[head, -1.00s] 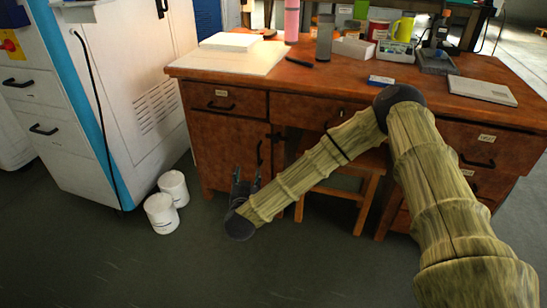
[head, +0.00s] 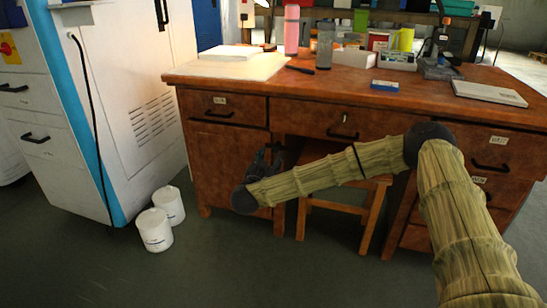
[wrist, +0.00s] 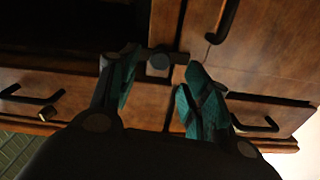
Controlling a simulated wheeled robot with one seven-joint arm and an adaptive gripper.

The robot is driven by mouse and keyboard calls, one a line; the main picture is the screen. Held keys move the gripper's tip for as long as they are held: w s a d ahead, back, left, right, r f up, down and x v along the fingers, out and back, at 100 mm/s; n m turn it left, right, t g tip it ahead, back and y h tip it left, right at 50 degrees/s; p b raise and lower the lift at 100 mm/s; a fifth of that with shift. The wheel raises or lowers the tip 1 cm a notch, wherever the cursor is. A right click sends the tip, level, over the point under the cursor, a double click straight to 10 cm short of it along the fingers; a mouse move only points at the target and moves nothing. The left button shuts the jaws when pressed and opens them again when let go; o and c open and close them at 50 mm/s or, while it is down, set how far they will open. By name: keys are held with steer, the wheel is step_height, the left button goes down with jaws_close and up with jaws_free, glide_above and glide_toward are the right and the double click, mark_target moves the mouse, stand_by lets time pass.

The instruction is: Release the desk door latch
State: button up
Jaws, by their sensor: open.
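The wooden desk door (head: 225,165) is at the lower left of the desk and looks closed. My gripper (head: 268,154) is in front of its right edge and hides the latch area in the head view. In the wrist view, my gripper (wrist: 158,76) is open, with a teal-padded finger on each side. A small dark latch with a round grey knob (wrist: 158,63) shows between and just beyond the fingertips. I cannot tell whether the fingers touch it. The door's dark bar handle (wrist: 223,20) shows nearby in the wrist view.
The desk top (head: 345,85) carries bottles, boxes and a laptop. A wooden stool (head: 345,205) stands in the knee space, right of the door. Two white tubs (head: 154,230) stand on the floor beside a white cabinet (head: 125,95). The floor before the door is clear.

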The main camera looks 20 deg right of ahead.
mark_target(275, 150)
steer(key=shift+b+x, duration=0.7)
steer(key=shift+x, duration=1.6)
steer(key=shift+c, duration=0.5)
steer(key=c, duration=1)
